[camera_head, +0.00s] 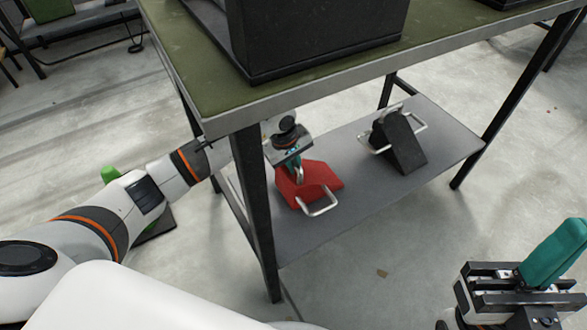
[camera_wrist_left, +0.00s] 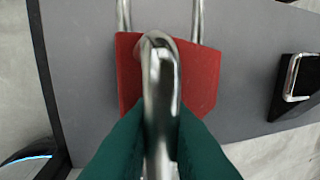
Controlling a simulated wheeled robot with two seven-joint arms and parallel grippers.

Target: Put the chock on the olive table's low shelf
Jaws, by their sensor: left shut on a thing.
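A red chock (camera_head: 309,184) with metal handles is at the left part of the grey low shelf (camera_head: 375,190) under the olive table (camera_head: 200,60). My left gripper (camera_head: 296,168) reaches in behind the table's front leg and is shut on the chock's handle. In the left wrist view the green fingers (camera_wrist_left: 160,140) close around the metal handle, with the red body (camera_wrist_left: 200,75) below against the shelf (camera_wrist_left: 80,80). I cannot tell whether the chock touches the shelf. My right gripper (camera_head: 545,262) is at the lower right, away from the table; its finger spacing is unclear.
A black chock (camera_head: 400,142) with metal handles stands on the shelf to the right, and its edge shows in the left wrist view (camera_wrist_left: 297,85). A dark box (camera_head: 320,40) is on the tabletop. The dark table leg (camera_head: 258,210) stands close to my left arm.

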